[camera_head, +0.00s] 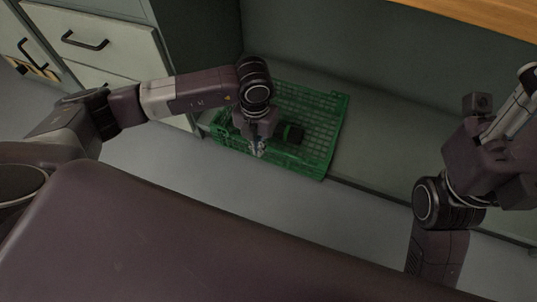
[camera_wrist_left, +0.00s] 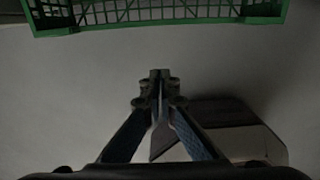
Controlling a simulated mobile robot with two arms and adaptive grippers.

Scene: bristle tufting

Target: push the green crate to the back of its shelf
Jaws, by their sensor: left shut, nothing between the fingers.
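The green crate (camera_head: 322,124) stands on a low grey shelf under the worktop, with its front edge near the shelf's front edge. A small black item lies inside it. Part of the crate is hidden behind my left wrist. My left gripper (camera_head: 257,150) is shut and empty, pointing down at the front side of the crate. In the left wrist view the left gripper (camera_wrist_left: 160,78) shows closed fingertips, with the crate's green lattice side (camera_wrist_left: 150,12) across the top and a visible gap between. My right arm is at the right; its fingers do not show clearly.
The low shelf (camera_head: 375,160) is bare to the right of the crate. White drawers (camera_head: 110,42) with black handles stand at the left. A wooden worktop (camera_head: 490,14) overhangs at the upper right. Grey floor (camera_head: 200,180) is clear in front of the shelf.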

